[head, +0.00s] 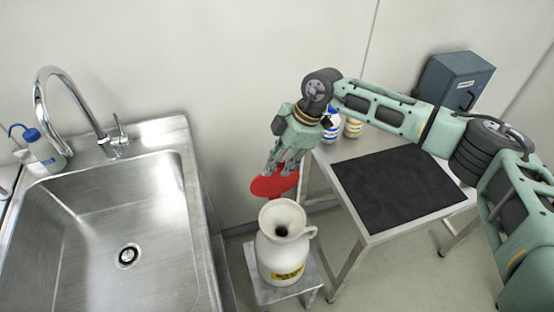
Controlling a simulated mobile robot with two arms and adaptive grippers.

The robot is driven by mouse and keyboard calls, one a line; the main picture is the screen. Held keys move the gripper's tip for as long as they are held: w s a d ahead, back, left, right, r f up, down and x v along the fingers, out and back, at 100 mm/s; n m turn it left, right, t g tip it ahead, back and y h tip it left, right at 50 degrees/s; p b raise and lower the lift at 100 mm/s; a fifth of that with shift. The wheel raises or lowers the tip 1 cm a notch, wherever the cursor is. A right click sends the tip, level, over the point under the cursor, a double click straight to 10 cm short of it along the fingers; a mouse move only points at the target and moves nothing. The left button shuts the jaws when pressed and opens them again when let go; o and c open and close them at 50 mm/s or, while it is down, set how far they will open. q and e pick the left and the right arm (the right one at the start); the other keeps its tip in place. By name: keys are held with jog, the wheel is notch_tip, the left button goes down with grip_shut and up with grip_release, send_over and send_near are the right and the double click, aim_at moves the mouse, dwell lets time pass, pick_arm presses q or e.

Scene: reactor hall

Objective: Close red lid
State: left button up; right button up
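The red lid (268,187) is a flat disc behind and above the mouth of a cream jug (279,258). The jug's mouth (283,221) is uncovered. The jug stands upright, with a handle on its right and a yellow label on its front. My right gripper (284,168) points down at the lid's upper side, and its fingertips overlap the red disc. I cannot tell whether they touch or grip it. How the lid joins the jug is not clear. My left gripper is not in view.
The jug stands on a small metal stand (262,288). A steel sink (110,255) with a tall tap is on the left. A table with a black mat (395,190), small bottles (353,127) and a dark blue box (453,82) is on the right.

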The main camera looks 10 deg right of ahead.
grip_shut()
dwell(0.3)
